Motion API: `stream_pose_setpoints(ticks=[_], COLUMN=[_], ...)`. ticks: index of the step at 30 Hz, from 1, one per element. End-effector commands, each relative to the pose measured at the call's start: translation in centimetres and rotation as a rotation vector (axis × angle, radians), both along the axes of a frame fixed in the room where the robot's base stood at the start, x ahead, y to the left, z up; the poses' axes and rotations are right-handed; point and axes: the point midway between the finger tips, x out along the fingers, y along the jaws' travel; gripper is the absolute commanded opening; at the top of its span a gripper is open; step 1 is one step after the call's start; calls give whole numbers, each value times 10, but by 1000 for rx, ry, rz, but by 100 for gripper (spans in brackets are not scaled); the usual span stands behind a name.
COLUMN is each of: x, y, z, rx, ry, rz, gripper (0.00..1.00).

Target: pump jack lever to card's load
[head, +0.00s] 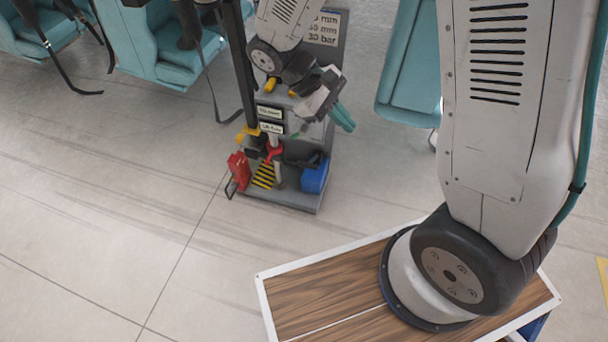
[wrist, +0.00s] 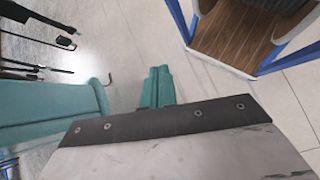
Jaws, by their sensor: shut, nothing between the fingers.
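My gripper (head: 342,118) has teal fingers and hangs at the right side of a grey service stand, above its lower shelf. The fingers are shut and empty; they also show in the wrist view (wrist: 158,88), pointing over bare floor. A card (head: 325,28) on the stand's back panel carries lines ending in "mm", "mm" and "30 bar"; my arm covers its left part. A red fitting on a grey upright (head: 274,153) stands on the lower shelf by yellow-black stripes; it may be the jack. I cannot make out its lever for certain. My gripper is apart from it.
A red box (head: 238,170) stands left of the stripes, a blue bin (head: 315,178) right. Two small labels (head: 271,120) sit above the shelf. Teal seats (head: 165,55) with hanging straps are at the back left; another (head: 408,75) is right. The floor in front is clear.

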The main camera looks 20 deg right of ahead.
Motion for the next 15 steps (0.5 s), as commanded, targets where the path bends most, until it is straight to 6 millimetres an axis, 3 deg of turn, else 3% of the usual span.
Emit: stream_pose_setpoints(ticks=[1, 6, 11, 15], x=[9, 38, 60, 73], y=[2, 8, 14, 19], z=[-20, -83, -151, -217], rx=[-38, -162, -271, -358], ry=[41, 142, 227, 294], rz=[53, 245, 445, 631], gripper=[0, 0, 0, 0])
